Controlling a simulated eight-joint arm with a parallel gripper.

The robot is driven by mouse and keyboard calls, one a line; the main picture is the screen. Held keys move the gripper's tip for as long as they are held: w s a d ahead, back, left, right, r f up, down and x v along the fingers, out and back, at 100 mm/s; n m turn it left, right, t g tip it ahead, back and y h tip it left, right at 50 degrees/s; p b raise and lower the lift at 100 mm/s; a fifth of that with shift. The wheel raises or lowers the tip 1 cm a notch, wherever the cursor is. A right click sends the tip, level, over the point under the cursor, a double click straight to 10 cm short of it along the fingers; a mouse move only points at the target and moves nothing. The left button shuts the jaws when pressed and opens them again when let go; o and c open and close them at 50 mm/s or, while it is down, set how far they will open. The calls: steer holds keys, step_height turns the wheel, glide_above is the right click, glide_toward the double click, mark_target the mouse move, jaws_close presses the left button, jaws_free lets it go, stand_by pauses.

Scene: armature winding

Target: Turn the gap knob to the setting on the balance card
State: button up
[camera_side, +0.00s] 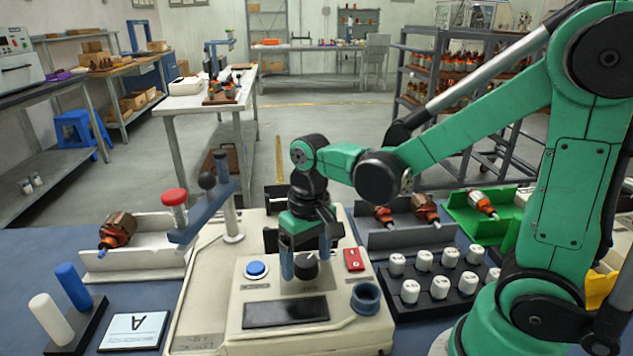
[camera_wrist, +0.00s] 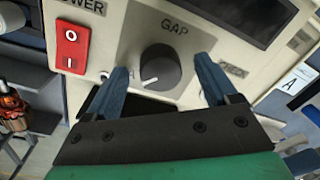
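The gap knob (camera_side: 306,266) is a dark round knob on the sloped front panel of the cream machine (camera_side: 255,338). In the wrist view the knob (camera_wrist: 161,66) sits under the word GAP, its white pointer mark towards the lower left of the picture. My gripper (camera_wrist: 162,72) is open, with one blue finger on each side of the knob and a visible gap on both sides. In the side view my gripper (camera_side: 306,258) points down over the knob.
A red switch (camera_side: 354,259), a blue button (camera_side: 256,270) and a dark display (camera_side: 285,311) surround the knob. A blue ring (camera_side: 366,298) stands right. A lever with a red knob (camera_side: 174,197) rises left. White-capped pieces (camera_side: 440,287) stand on a black block at the right.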

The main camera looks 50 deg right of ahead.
mark_target(314, 260)
steer(key=shift+r, duration=0.1)
steer(key=shift+d+r, duration=0.15)
steer(key=shift+r, duration=2.55)
steer(key=shift+s+d+r+n+t, duration=0.15)
steer(key=shift+s+n+t, duration=0.1)
steer(key=shift+t, duration=0.35)
steer(key=shift+s+a+r+n+t, duration=0.1)
steer(key=shift+s+n+t, duration=0.1)
steer(key=shift+t, duration=0.4)
steer(key=t, duration=0.1)
steer(key=n+t, duration=0.1)
steer(key=t, duration=0.2)
steer(key=shift+s+d+r+n+h, duration=0.2)
steer(key=shift+s+d+n+h, duration=0.05)
steer(key=shift+s+h, duration=0.05)
steer(key=shift+t, duration=0.3)
